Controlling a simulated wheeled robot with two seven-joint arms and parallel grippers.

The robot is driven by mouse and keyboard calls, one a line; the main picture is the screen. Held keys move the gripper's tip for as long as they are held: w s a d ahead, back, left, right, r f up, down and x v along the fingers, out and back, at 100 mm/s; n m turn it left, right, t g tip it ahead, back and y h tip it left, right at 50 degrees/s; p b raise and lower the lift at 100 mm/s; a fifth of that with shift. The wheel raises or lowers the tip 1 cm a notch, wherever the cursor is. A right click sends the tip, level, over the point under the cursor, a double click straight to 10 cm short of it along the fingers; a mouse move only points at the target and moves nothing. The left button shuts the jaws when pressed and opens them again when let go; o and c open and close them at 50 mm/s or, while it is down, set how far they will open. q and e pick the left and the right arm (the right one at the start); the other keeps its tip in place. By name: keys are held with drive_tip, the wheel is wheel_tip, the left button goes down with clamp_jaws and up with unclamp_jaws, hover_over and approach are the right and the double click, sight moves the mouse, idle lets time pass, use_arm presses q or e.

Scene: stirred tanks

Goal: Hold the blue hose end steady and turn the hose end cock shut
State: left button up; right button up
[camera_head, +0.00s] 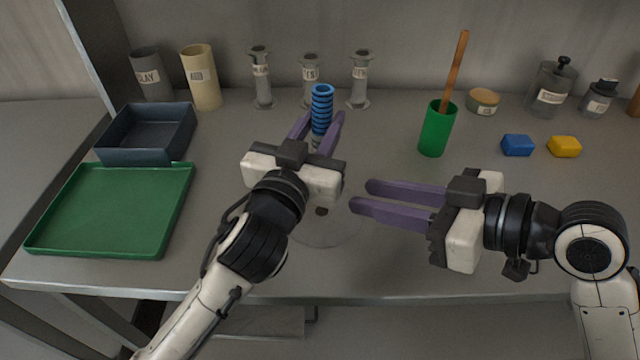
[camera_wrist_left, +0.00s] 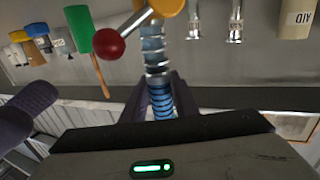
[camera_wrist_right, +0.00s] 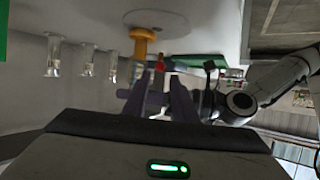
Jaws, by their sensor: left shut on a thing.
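The blue ribbed hose end (camera_head: 322,97) stands up between the fingers of my left gripper (camera_head: 322,122), which is shut on it. In the left wrist view the hose (camera_wrist_left: 160,100) runs between the fingers to a metal fitting (camera_wrist_left: 155,58). Beside the fitting is a red ball knob (camera_wrist_left: 109,43), by a yellow part (camera_wrist_left: 168,7). My left gripper hides most of the cock in the head view. My right gripper (camera_head: 360,196) is open and empty, right of the left gripper, its fingers pointing left. In the right wrist view a yellow post (camera_wrist_right: 143,42) is ahead of it, with the red knob (camera_wrist_right: 168,66).
A green tray (camera_head: 118,253) and dark blue bin (camera_head: 135,157) lie at left. Labelled containers and metal cylinders line the back. A green cup (camera_head: 434,138) with a wooden stick, a blue block (camera_head: 517,145) and a yellow block (camera_head: 564,147) stand at right.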

drive_tip(key=x, duration=1.1)
drive_tip(key=shift+s, duration=0.1)
clamp_jaws()
